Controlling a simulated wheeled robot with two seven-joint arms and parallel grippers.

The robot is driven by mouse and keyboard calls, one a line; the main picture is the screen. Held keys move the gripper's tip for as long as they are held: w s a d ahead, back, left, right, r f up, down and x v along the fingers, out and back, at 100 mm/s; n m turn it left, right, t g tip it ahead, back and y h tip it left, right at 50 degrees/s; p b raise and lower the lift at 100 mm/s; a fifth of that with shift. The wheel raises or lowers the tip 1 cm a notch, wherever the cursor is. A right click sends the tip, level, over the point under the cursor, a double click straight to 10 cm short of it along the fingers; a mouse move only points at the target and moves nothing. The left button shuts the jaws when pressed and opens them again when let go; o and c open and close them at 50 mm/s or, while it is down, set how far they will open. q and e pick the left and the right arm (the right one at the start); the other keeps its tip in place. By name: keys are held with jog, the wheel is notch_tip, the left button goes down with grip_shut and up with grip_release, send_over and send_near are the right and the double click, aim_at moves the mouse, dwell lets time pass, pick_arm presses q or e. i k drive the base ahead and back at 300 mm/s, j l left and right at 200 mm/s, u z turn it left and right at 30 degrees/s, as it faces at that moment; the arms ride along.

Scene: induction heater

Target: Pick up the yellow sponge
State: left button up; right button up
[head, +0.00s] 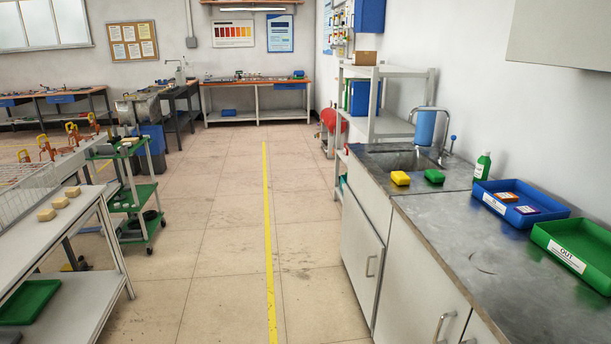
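The yellow sponge (400,178) lies on the metal counter (440,218) on the right, at the front left edge of the sink. A green sponge (434,176) of similar size lies just to its right, with a small gap between them. Neither of my grippers shows in the head view.
Right of the sponges stand a green bottle (482,167), a blue tray (519,209) holding small items and a green tray (575,252). The sink tap (432,135) rises behind. Clear floor (225,235) lies left of the counter, with a white table (60,235) beyond.

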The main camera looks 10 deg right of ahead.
aim_at(400, 178)
jog(key=i+z, duration=0.4)
jog(key=i+j+z, duration=0.25)
jog(key=i+z, duration=0.15)
jog(key=i, duration=0.15)
jog(key=i+j+z, duration=0.8)
jog(key=i, duration=0.05)
